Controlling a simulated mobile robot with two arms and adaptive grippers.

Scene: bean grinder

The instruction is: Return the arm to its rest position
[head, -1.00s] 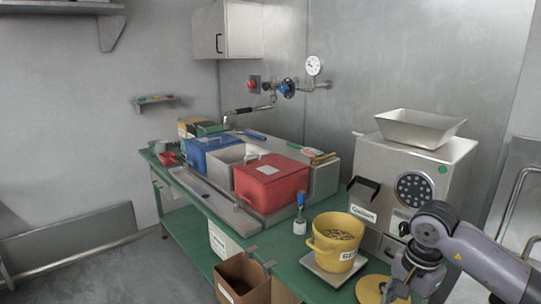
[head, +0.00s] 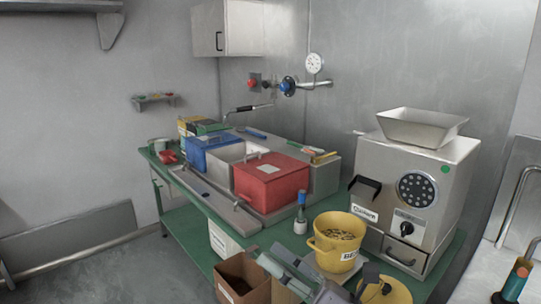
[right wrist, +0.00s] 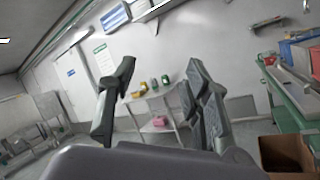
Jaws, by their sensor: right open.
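My right gripper (head: 276,262) shows at the bottom middle of the head view, low by the front edge of the green bench (head: 207,208). It is open and empty, close to an open brown box (head: 231,278). In the right wrist view its two fingers stand apart (right wrist: 161,72) with nothing between them, facing the room. The brown box also shows there at the lower right (right wrist: 288,153). My left gripper is not in view.
A yellow bucket (head: 338,238) of beans stands on the bench, with the grinder (head: 414,205) behind it. A red bin (head: 270,182) and a blue bin (head: 208,157) stand farther left. In the wrist view, a shelf table (right wrist: 158,122) stands against the far wall.

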